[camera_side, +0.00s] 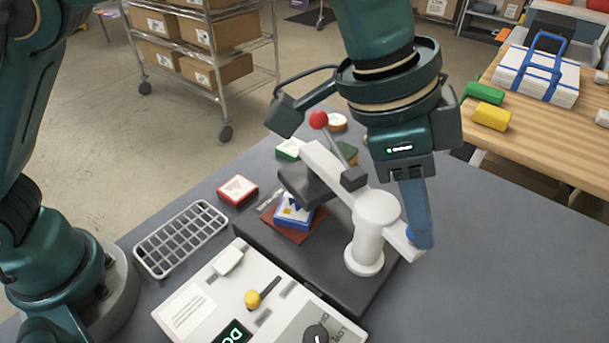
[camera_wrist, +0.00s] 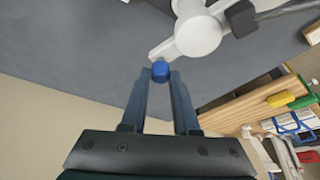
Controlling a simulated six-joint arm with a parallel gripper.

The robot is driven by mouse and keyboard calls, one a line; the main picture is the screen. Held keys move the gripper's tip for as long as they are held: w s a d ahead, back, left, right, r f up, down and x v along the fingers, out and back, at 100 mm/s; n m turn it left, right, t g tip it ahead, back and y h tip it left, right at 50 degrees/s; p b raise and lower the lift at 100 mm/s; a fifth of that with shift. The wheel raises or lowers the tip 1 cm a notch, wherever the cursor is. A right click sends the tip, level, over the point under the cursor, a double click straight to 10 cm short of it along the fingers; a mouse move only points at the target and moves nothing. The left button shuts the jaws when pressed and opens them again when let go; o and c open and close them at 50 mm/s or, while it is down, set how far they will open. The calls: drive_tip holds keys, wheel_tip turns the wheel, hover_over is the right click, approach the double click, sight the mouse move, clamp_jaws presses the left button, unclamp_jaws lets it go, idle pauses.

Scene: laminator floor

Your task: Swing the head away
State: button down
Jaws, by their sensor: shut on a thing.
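The swing head is a white arm (camera_side: 330,168) on a white column (camera_side: 364,240) in the side view, with a dark block (camera_side: 302,183) under its far end. The block hangs over a blue and white piece (camera_side: 294,214) on a reddish-brown pad (camera_side: 312,228) and partly hides it. A short tail on the column's other side ends in a blue knob (camera_wrist: 160,71). My gripper (camera_side: 418,242) points down at this tail and is shut on the knob, with a finger on each side in the wrist view. The fingers hide most of the knob in the side view.
A red-ball lever (camera_side: 318,119) rises behind the arm. A control box (camera_side: 190,310) with a yellow-knobbed lever stands in front, a wire rack (camera_side: 181,238) at left. Small red (camera_side: 237,189) and green (camera_side: 290,149) blocks lie behind. The grey table (camera_side: 500,250) is clear at right.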

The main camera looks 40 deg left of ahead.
drive_tip(key=shift+s+a+r+m+g, duration=0.1)
drive_tip(key=shift+s+a+m+g, duration=0.5)
drive_tip(key=shift+m, duration=1.3)
drive_tip(key=shift+s+a+f+m+g, duration=0.1)
drive_tip(key=shift+s+a+m+g, duration=0.5)
drive_tip(key=shift+m, duration=1.3)
drive_tip(key=shift+s+a+r+m+g, duration=0.1)
drive_tip(key=shift+s+a+m+g, duration=0.5)
drive_tip(key=shift+m, duration=1.3)
drive_tip(key=shift+w+a+g, duration=0.15)
drive_tip(key=shift+w+g, duration=0.1)
drive_tip(key=shift+g, duration=0.15)
drive_tip(key=c, duration=0.7)
unclamp_jaws()
drive_tip(key=shift+o, duration=0.2)
drive_tip(key=shift+v, duration=2.55)
